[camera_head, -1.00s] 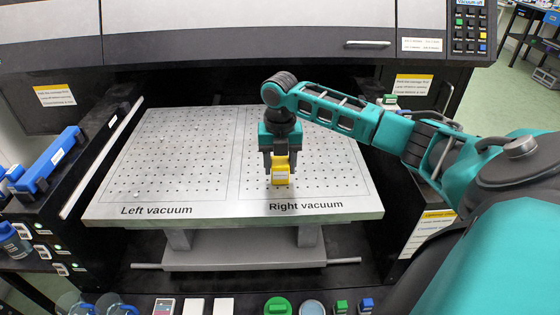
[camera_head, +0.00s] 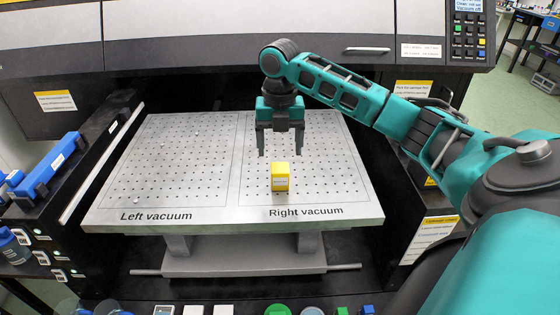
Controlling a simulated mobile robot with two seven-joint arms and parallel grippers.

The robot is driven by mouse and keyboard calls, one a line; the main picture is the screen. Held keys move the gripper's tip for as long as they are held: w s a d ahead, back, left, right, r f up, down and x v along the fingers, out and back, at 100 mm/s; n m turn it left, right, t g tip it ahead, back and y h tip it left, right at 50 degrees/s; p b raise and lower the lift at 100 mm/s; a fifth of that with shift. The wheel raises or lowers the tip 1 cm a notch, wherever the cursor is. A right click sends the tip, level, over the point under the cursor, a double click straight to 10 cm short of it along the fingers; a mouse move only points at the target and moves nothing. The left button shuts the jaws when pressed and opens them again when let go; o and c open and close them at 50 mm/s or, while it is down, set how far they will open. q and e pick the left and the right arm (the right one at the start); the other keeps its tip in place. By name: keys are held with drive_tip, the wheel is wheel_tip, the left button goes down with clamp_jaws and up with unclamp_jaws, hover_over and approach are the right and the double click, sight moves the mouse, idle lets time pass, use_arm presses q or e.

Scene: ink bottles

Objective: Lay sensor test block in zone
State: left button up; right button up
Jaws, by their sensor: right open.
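The sensor test block (camera_head: 280,177) is a small yellow block with a white label on its front. It stands on the perforated vacuum table (camera_head: 220,218), inside the outlined zone marked "Right vacuum" (camera_head: 306,211), near that zone's front left part. My right gripper (camera_head: 279,153) is open and empty above and behind the block, with its fingers pointing down and apart from the block. My left gripper is not in view.
The printer body (camera_head: 250,35) overhangs the back of the table. Blue cartridges (camera_head: 48,168) sit on the left rack. Several small items, among them a green round lid (camera_head: 278,310), line the front edge.

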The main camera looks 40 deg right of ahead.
sight(280, 168)
drive_tip(key=shift+r, duration=2.35)
